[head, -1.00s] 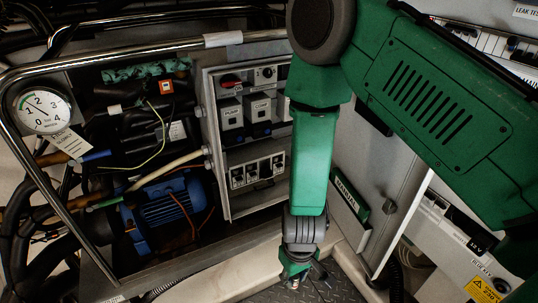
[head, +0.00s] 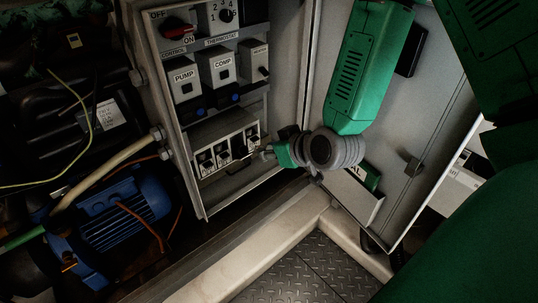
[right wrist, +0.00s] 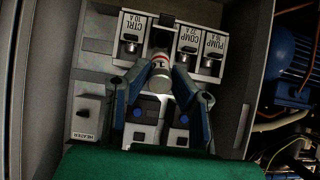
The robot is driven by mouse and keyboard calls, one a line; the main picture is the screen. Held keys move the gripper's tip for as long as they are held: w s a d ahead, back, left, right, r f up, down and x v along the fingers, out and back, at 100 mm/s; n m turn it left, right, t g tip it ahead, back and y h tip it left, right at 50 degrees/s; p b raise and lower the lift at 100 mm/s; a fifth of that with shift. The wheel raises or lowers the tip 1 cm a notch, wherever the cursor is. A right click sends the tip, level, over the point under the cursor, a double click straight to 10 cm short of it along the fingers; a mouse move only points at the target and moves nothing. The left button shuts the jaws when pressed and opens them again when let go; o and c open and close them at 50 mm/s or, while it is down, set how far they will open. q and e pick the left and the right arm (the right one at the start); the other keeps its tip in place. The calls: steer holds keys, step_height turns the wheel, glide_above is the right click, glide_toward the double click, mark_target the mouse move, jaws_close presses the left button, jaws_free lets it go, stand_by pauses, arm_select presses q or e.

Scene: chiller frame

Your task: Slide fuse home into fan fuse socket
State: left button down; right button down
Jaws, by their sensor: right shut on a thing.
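In the right wrist view a small fuse (right wrist: 160,63), whitish with a red mark, sits between the fingertips of my right gripper (right wrist: 161,72), which is shut on it. The fuse points toward a dark opening (right wrist: 162,36) in the fuse block, between the CTRL and COMP positions. Whether its far end is inside the opening cannot be told. No FAN label is readable. In the head view my right gripper (head: 268,152) is at the right end of the fuse block (head: 226,142); the fuse cannot be made out there. My left gripper is out of view.
Above the fuse block are the PUMP switch (head: 185,80) and COMP switch (head: 218,68). The open cabinet door (head: 408,160) stands close to the right of my arm. A blue motor (head: 112,212) and hoses lie left. The tread-plate floor (head: 300,272) is clear.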

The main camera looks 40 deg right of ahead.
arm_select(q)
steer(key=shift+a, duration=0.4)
arm_select(e)
steer(key=shift+a+r, duration=0.15)
steer(key=shift+a, duration=0.3)
steer(key=shift+w+d+f, duration=0.4)
steer(key=shift+w+f, duration=0.05)
steer(key=shift+f, duration=0.15)
steer(key=shift+w+a+f+b, duration=0.2)
steer(key=shift+w+f+b, duration=0.05)
steer(key=shift+w, duration=0.2)
steer(key=shift+w+a+f+b, duration=0.2)
steer(key=shift+w+f, duration=0.05)
steer(key=shift+w, duration=0.15)
steer(key=shift+d+b+x, duration=0.25)
steer(key=shift+b+x, duration=0.1)
steer(key=shift+x, duration=0.7)
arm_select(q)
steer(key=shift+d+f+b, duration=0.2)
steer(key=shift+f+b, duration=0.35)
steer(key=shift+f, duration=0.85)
arm_select(e)
steer(key=shift+x, duration=1.6)
steer(key=shift+w+a, duration=0.1)
